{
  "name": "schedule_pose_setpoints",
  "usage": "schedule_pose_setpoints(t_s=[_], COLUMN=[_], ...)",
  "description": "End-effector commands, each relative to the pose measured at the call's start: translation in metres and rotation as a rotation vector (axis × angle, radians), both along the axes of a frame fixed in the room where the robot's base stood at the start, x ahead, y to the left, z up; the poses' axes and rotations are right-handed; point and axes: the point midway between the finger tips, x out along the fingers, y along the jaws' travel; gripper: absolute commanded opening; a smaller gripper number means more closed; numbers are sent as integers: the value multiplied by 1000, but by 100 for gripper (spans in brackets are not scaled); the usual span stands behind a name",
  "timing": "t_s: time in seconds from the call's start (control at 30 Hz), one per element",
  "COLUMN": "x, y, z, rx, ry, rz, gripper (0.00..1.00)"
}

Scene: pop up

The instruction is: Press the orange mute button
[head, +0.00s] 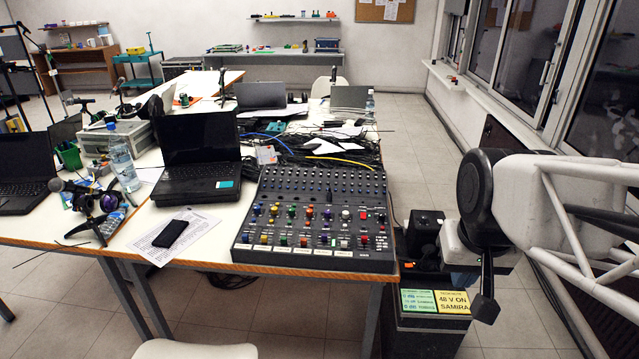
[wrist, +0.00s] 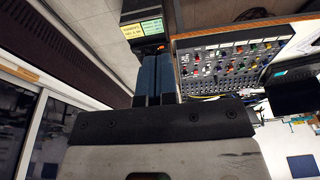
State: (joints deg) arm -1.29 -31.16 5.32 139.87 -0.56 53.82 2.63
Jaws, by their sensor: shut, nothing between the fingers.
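An orange spot (wrist: 161,47) also shows just beyond my fingertips in the wrist view. The mixing console (head: 258,240) lies on the table's front right corner, with rows of coloured knobs and red buttons; I cannot read which control is mute. My gripper (head: 486,308) is shut and empty, pointing down in front of the labelled box, right of the console. In the wrist view my gripper (wrist: 152,58) has its two blue-grey fingers together.
The labelled dark box (head: 415,322) stands right of the table, with green and yellow labels on top. A black laptop (head: 198,150), a phone (head: 171,234) and a water bottle (head: 121,160) are left of the console. Cables lie behind it. Windows line the right wall.

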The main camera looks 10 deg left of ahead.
Motion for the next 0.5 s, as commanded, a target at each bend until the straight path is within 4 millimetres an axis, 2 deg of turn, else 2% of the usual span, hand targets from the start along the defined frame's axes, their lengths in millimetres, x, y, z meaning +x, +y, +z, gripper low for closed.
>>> schedule_pose_setpoints(t_s=[0.2,0.5], x=[55,131], y=[14,38], z=[9,12], rx=[6,11], ry=[22,50], rz=[4,7], gripper=[0,0])
